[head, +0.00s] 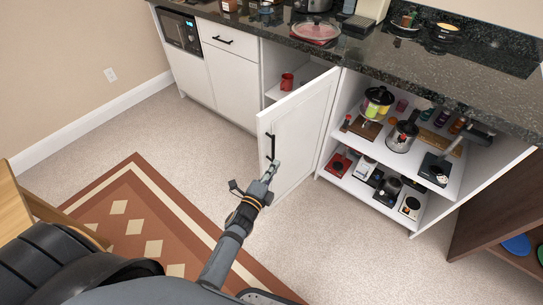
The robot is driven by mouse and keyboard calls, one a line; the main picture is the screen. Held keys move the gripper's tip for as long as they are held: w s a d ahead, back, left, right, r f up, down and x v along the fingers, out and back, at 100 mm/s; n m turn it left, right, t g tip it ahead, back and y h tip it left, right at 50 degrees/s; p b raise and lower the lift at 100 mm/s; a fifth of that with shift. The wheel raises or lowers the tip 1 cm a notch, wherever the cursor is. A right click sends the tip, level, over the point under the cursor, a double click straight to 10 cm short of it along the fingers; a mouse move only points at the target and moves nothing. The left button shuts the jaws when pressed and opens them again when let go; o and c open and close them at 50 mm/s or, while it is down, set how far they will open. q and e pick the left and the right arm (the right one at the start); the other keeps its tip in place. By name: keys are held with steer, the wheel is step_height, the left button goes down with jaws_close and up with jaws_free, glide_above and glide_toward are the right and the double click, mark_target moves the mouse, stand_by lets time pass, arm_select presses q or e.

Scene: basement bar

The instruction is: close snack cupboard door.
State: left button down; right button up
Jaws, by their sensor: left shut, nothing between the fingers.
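The snack cupboard door (302,130) is a white panel with a black bar handle (271,146). It stands open, swung outward from the counter front, with its hinge side at the right. Behind it, part of the cupboard inside (303,74) shows a shelf with a red mug (287,81). My left gripper (271,170) is shut and empty, at the lower part of the door's outer face just below the handle. Whether it touches the door I cannot tell. My right gripper is not in view.
The dark granite counter (395,62) runs above the cupboards. An open shelf unit (345,150) right of the door holds pots and several appliances. A patterned rug (140,215) lies at the left. The carpet (300,235) before the door is clear.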

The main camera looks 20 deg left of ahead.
arm_select(q)
steer(key=shift+w+a, duration=0.4)
steer(key=shift+w, duration=0.3)
steer(key=shift+w+a, duration=0.35)
steer(key=shift+w, duration=0.4)
steer(key=shift+w+a, duration=0.4)
steer(key=shift+w, duration=0.3)
